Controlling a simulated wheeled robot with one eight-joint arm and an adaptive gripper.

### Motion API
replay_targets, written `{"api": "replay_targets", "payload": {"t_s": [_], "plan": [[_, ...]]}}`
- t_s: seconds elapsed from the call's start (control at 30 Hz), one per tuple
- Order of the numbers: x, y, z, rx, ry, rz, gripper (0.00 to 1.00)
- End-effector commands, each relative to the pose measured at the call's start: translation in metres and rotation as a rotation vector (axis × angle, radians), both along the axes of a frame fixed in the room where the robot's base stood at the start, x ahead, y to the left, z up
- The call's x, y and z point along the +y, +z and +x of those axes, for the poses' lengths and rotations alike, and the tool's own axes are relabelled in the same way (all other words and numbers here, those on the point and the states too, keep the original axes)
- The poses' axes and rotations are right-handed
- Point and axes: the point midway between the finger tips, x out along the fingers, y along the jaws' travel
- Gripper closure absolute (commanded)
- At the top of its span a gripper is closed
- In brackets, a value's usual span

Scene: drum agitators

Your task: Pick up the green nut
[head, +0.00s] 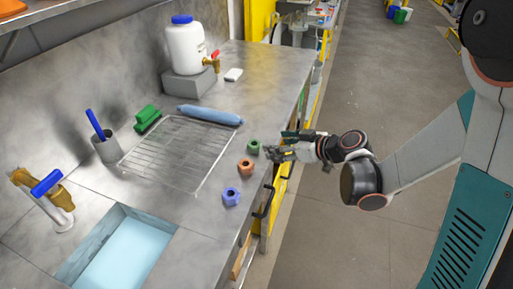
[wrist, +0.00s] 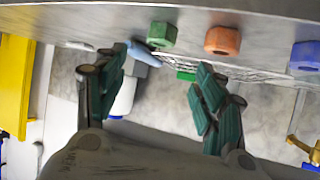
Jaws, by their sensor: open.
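The green nut (head: 254,146) stands near the front edge of the grey counter in the head view. It is the farthest from the sink in a row with an orange nut (head: 246,167) and a blue nut (head: 231,196). In the wrist view the green nut (wrist: 162,35) is at the top middle, beyond my fingertips and between their lines. My gripper (head: 273,152) is just right of the green nut, at the counter's edge, apart from it. In the wrist view my gripper (wrist: 162,65) has its two green-padded fingers spread, with nothing held between them.
A wire drying rack (head: 180,152) lies behind the nuts. A light blue roll (head: 210,115), a green brush-like item (head: 147,117) and a white jug (head: 186,46) are farther back. The sink (head: 118,250) is at lower left. The counter's front edge (head: 296,100) runs beside my gripper.

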Motion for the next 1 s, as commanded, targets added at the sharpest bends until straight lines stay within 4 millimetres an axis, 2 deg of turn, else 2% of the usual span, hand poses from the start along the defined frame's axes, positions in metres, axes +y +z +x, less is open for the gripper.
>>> {"api": "replay_targets", "payload": {"t_s": [0.03,0.23,0.57,0.83,1.0], "plan": [[0.008,-0.008,0.006,0.0,0.004,0.0,0.36],[0.03,-0.024,0.026,0.0,0.003,-0.001,0.36],[0.043,-0.034,0.039,0.001,0.001,0.0,0.36],[0.065,-0.056,0.06,0.001,0.001,-0.002,0.36],[0.071,-0.058,0.065,0.001,0.0,0.0,0.36]]}}
